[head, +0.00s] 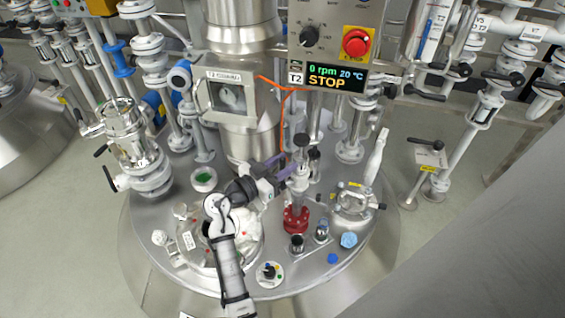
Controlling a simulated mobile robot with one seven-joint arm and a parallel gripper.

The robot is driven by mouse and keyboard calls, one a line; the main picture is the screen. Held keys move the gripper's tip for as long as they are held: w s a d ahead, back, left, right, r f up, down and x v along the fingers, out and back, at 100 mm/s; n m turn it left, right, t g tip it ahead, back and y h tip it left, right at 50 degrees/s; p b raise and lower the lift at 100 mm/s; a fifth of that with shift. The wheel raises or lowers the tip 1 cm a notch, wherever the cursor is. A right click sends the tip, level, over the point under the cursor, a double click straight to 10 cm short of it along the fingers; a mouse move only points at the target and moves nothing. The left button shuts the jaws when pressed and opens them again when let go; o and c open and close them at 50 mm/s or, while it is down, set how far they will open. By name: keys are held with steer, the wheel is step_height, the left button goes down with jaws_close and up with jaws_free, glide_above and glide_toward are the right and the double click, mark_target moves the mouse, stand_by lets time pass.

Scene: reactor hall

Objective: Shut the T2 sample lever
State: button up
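The T2 display panel (328,76) reads 0 rpm, 20 °C and STOP. Below it, on the vessel top, a metal valve assembly (299,187) stands upright on a red flanged base (296,219), with a black knob (301,140) on top. My gripper (283,181) is at the left side of this valve, close to the purple part. Its fingertips are small and partly merged with the valve, so contact and opening are unclear.
A thick metal column (232,110) rises behind my gripper. Pipes crowd the back.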

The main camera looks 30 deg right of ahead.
jaws_close()
